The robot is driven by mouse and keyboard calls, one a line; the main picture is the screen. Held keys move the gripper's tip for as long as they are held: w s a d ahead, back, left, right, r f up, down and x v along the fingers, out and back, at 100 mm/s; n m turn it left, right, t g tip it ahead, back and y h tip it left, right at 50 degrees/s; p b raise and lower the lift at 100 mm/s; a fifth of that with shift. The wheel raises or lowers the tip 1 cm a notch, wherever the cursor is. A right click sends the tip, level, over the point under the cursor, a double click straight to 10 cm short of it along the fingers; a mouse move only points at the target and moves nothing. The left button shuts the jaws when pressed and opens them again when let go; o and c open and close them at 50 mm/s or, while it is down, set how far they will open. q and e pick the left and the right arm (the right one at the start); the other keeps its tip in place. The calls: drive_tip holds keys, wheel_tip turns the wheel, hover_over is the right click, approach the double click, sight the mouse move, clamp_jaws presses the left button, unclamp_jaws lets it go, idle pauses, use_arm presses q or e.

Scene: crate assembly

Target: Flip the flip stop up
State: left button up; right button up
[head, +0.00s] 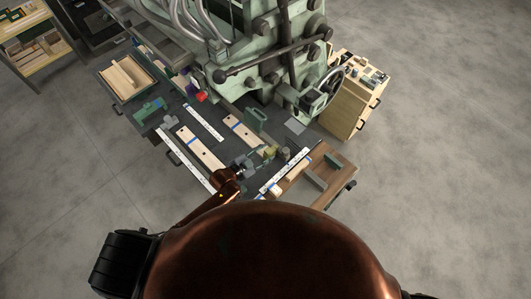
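My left arm comes in from the lower left, and its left gripper (252,160) is over the bench, beside a small yellow-green block (269,152) on its right. Whether the fingers touch the block, and whether they are open or shut, is too small to tell. Dark green and grey pieces lie around this spot. The flip stop is too small to identify surely; the block by the gripper may be part of it. A white scale strip (285,172) runs just right of the gripper. My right gripper is not in view.
The dark bench (212,124) carries pale wood boards (200,148) and more white strips. A large green machine (270,55) with levers and a handwheel stands behind. A wooden tray (127,78) is at left, a wooden cabinet (345,110) at right.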

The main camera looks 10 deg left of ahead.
use_arm(q)
drive_tip(key=shift+d, duration=0.1)
drive_tip(key=shift+c, duration=0.7)
drive_tip(key=shift+w, duration=0.1)
drive_tip(key=c, duration=0.8)
drive_tip(key=shift+r, duration=0.1)
clamp_jaws()
drive_tip(key=shift+w, duration=0.1)
